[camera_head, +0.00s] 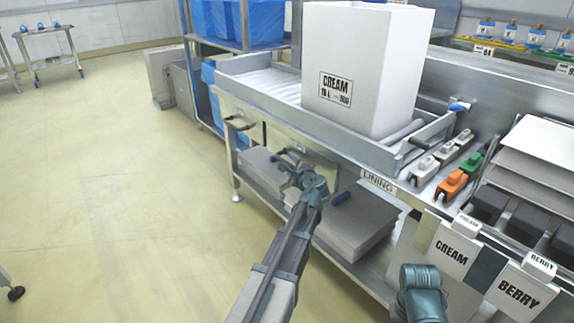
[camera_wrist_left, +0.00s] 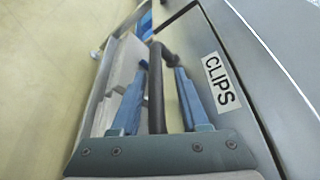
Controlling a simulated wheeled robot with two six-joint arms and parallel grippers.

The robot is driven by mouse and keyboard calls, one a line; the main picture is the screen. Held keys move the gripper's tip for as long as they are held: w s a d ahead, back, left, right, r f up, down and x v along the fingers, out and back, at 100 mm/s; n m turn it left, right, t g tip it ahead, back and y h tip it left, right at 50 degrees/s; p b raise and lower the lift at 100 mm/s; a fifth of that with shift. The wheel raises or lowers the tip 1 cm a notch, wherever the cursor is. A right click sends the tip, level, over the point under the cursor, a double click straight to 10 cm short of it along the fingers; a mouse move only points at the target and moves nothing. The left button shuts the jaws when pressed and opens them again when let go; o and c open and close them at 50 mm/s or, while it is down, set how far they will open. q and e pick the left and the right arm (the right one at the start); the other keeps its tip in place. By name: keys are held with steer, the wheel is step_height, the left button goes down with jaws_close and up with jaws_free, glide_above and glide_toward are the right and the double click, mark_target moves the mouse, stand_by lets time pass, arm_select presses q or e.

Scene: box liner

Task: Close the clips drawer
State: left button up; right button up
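The clips drawer shows in the left wrist view as a grey metal front with a white CLIPS label (camera_wrist_left: 220,80). Its dark bar handle (camera_wrist_left: 156,90) lies between the two blue fingers of my left gripper (camera_wrist_left: 162,65). The fingers stand apart, with a gap visible between them and the bar. In the head view my left gripper (camera_head: 290,163) is at the drawer fronts under the bench, and my arm hides part of them. I cannot tell how far the clips drawer is pulled out. My right gripper is out of view; only part of its arm shows at the bottom.
A white CREAM box (camera_head: 365,75) stands on the roller bench (camera_head: 262,92). Below, a lower shelf holds flat grey stacks (camera_head: 345,228). CREAM (camera_head: 452,252) and BERRY bins are at the right.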

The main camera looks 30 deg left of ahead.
arm_select(q)
steer(key=shift+s+a, duration=0.1)
steer(key=shift+s, duration=0.1)
steer(key=p+v, duration=0.3)
steer(key=v, duration=1)
steer(key=shift+d, duration=0.35)
steer(key=shift+s+r, duration=0.1)
